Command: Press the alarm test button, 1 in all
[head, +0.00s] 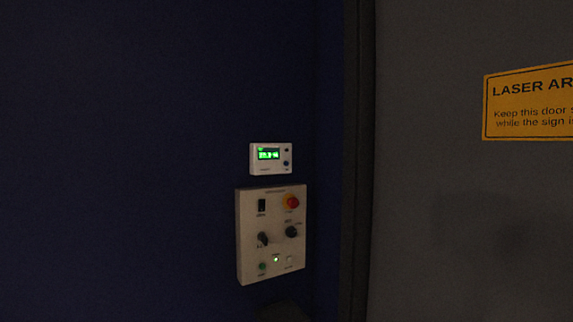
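A small white unit (256,168) with a lit green display (268,154) is on the dark blue wall. It has two small dark round buttons, an upper one (286,150) and a lower one (286,162). The labels are too small to read, so I cannot tell which is the alarm test button. Neither gripper is in view.
The scene is dim. A dark vertical frame (356,150) stands right of the panel, then a grey door surface (440,200) with a yellow laser warning sign (530,103). A dark rounded shape (284,312) shows below the panel. The wall left of it is bare.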

